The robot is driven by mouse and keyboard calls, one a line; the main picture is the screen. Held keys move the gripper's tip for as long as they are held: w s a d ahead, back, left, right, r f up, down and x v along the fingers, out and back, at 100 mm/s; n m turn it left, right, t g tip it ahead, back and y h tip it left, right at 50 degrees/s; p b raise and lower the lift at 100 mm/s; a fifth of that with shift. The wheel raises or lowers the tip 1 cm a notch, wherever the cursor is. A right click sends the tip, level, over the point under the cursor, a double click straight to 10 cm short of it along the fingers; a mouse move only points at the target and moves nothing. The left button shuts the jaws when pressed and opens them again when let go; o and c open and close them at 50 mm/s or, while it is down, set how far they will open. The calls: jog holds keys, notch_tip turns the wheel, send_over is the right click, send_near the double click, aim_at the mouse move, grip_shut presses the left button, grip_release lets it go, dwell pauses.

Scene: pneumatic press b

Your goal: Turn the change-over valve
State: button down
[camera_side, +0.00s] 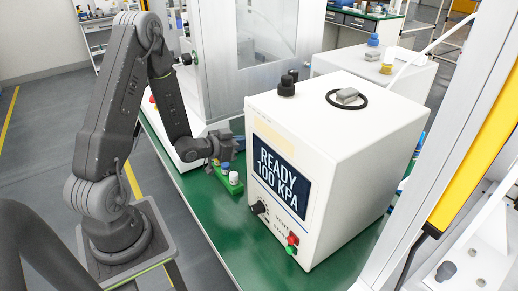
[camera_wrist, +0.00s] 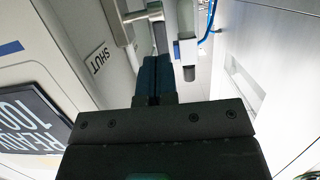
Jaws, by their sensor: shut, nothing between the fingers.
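A white press box stands on the green bench. Its dark screen (camera_side: 281,174) reads "READY 100 KPA". A black knob (camera_side: 259,208) sits low on its front, with small lettering beside it. I cannot tell for certain which part is the change-over valve. My gripper (camera_side: 236,148) is just left of the box's front upper corner, above the bench. In the wrist view my gripper (camera_wrist: 155,66) has its two dark fingers together, with nothing between them. A panel with a "SHUT" label (camera_wrist: 98,58) lies left of the fingers. A metal bar (camera_wrist: 143,14) shows beyond them.
Red (camera_side: 292,239) and green (camera_side: 291,251) buttons sit right of the knob. A green holder (camera_side: 226,187) with small blue- and white-capped items is below my gripper. A black ring (camera_side: 347,98) is on the box top. The bench front (camera_side: 222,228) is clear.

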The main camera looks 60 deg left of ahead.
jog(key=shift+s, duration=0.1)
jog(key=v, duration=0.8)
dwell(0.7)
jog(key=w+d+r+g+y, duration=0.3)
jog(key=d+r+g+y, duration=0.15)
jog(key=r, duration=0.45)
jog(key=s+d+r+g+h, duration=0.4)
jog(key=s+d+r, duration=0.5)
jog(key=s+d, duration=0.4)
jog(key=shift+s+d+g, duration=0.3)
jog(key=shift+d+g, duration=0.15)
jog(key=shift+d, duration=0.3)
jog(key=shift+h, duration=0.25)
